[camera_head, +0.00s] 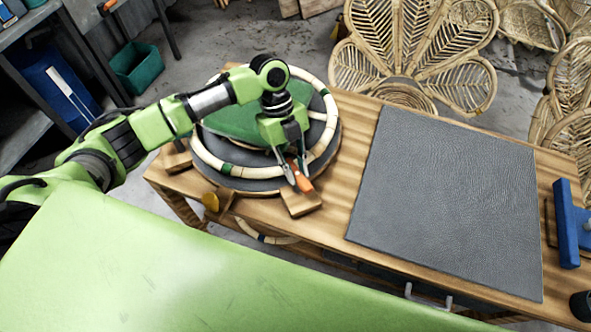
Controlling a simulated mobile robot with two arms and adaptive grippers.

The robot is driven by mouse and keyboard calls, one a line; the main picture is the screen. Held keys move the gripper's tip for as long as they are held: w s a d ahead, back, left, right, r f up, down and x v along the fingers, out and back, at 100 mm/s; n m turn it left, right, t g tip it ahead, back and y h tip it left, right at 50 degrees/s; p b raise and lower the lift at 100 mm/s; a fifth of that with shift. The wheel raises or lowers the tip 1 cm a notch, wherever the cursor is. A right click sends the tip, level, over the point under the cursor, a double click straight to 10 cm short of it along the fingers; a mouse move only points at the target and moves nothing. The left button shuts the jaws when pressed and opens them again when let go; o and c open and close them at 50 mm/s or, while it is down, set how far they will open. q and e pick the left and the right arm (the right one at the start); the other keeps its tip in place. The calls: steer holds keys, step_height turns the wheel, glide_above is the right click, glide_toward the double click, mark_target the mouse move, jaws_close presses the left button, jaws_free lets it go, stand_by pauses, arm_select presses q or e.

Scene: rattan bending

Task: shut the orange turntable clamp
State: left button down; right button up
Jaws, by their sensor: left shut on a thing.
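The turntable (237,181) is a round grey-topped disc at the left end of the wooden workbench. A pale rattan ring (210,165) with dark and green bands lies on it, around a green round form (222,128). The orange clamp (301,179) is at the turntable's front right edge, its handle tilted, above a wooden block (298,202). My left gripper (291,172) reaches down over the ring and is shut on the orange clamp. The fingers partly hide the clamp, so I cannot tell how far it is closed. My right gripper is not in view.
A dark grey mat (440,190) covers the middle of the workbench (335,222) and is bare. A blue tool (567,225) stands at the right end. Woven rattan chairs (415,50) stand behind.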

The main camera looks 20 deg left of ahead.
arm_select(q)
steer(key=shift+m+g, duration=0.3)
steer(key=shift+m, duration=0.5)
steer(key=shift+y, duration=0.3)
steer(key=c, duration=1.9)
jaws_free()
steer(key=v, duration=1.2)
